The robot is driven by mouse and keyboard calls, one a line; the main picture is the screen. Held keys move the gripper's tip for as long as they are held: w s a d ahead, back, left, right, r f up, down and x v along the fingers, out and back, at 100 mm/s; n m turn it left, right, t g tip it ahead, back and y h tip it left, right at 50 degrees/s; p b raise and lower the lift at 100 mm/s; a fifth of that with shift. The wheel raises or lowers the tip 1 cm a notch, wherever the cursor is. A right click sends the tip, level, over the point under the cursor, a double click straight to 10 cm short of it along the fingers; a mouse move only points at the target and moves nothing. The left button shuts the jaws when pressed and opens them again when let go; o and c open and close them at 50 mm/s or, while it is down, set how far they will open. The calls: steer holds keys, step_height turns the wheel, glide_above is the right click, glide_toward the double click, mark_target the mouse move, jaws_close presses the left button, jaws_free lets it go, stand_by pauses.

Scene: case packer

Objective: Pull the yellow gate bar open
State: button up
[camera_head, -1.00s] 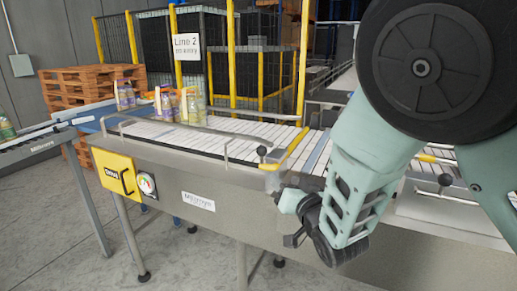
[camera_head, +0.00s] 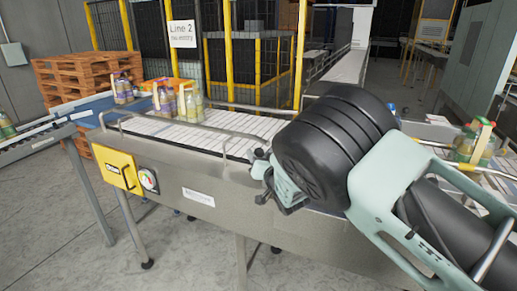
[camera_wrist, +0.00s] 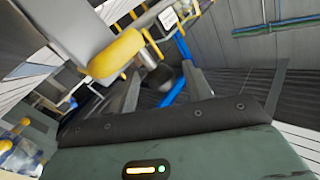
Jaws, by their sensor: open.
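In the head view my arm covers the place across the conveyor where the yellow gate bar stood, so the bar is hidden there. In the wrist view a thick yellow piece (camera_wrist: 117,52) with a rounded end lies up and left of my fingers; I cannot tell for sure that it is the gate bar. A dark round knob (camera_wrist: 160,77) shows between or just beyond the fingers. My gripper (camera_head: 262,162) is at the conveyor's near edge, beside the end of the side rail; it also shows in the wrist view (camera_wrist: 163,88). Its fingers are apart, and contact cannot be told.
The slatted conveyor (camera_head: 185,136) runs left from my arm, with a metal side rail (camera_head: 180,128) along its near edge. Bottles in carriers (camera_head: 180,103) stand at its far left end. Another carrier with bottles (camera_head: 472,143) stands at the right. The floor in front is clear.

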steer(key=shift+x, duration=0.9)
jaws_close()
steer(key=s+a+b, duration=0.3)
steer(key=s, duration=0.5)
steer(key=s+a+b, duration=0.3)
steer(key=s+b, duration=0.1)
steer(key=s, duration=0.5)
steer(key=shift+s, duration=0.2)
steer(key=shift+a, duration=0.1)
jaws_free()
steer(key=shift+b, duration=0.3)
